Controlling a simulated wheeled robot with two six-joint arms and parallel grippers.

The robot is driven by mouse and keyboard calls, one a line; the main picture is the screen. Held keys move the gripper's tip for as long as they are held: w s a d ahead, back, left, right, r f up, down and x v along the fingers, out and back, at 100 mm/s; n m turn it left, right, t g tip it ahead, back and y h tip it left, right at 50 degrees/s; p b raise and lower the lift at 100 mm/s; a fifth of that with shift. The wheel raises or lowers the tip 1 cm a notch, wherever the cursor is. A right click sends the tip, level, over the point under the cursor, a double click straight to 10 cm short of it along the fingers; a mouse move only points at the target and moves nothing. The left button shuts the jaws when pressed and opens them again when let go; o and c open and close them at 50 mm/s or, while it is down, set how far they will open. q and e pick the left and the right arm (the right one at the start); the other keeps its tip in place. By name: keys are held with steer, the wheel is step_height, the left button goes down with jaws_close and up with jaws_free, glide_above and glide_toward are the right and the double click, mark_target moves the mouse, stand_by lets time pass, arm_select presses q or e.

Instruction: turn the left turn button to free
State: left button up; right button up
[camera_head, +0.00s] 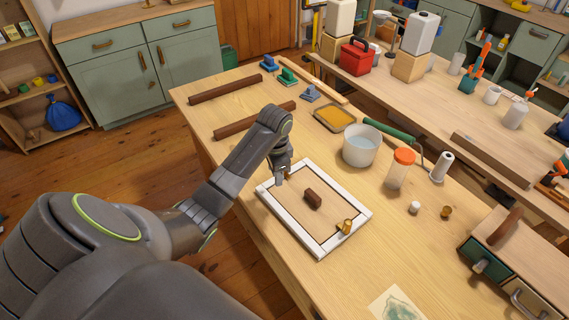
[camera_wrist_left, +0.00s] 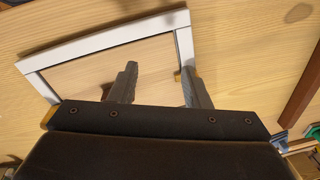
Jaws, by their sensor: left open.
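A white rectangular frame (camera_head: 326,247) lies on the workbench around a wooden panel (camera_head: 302,219) with a dark brown block (camera_head: 313,199) on it. A brass turn button (camera_head: 346,227) stands at the frame's right side. My left gripper (camera_head: 283,178) is open over the frame's left end, and no left turn button can be made out there. In the left wrist view, my open fingers (camera_wrist_left: 158,88) reach toward the frame (camera_wrist_left: 110,38), the right one overlapping its side bar. A brass bit (camera_wrist_left: 47,116) shows at the far left. The gripper body hides the near part.
A white pot (camera_head: 360,147), a clear jar with an orange lid (camera_head: 398,170) and a yellow tray (camera_head: 334,117) stand behind the frame. A small white cap (camera_head: 414,208) and brass piece (camera_head: 446,212) lie to its right.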

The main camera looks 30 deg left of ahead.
arm_select(q)
steer(key=w+a+r+m, duration=0.2)
steer(key=w+a+r, duration=0.1)
steer(key=w+r, duration=0.65)
steer(key=shift+g+h, duration=0.4)
steer(key=f+b, duration=0.4)
steer(key=b, duration=0.1)
steer(key=f+b, duration=0.5)
steer(key=s+f+b, duration=0.1)
steer(key=f+b, duration=0.3)
steer(key=b, duration=0.1)
steer(key=shift+d+f, duration=0.25)
steer(key=shift+f, duration=0.5)
steer(key=shift+f+p, duration=0.3)
steer(key=shift+f, duration=0.3)
arm_select(e)
step_height(320, 180, down, 14)
steer(key=shift+a+f, duration=0.15)
steer(key=shift+f, duration=0.1)
arm_select(q)
steer(key=shift+c, duration=0.4)
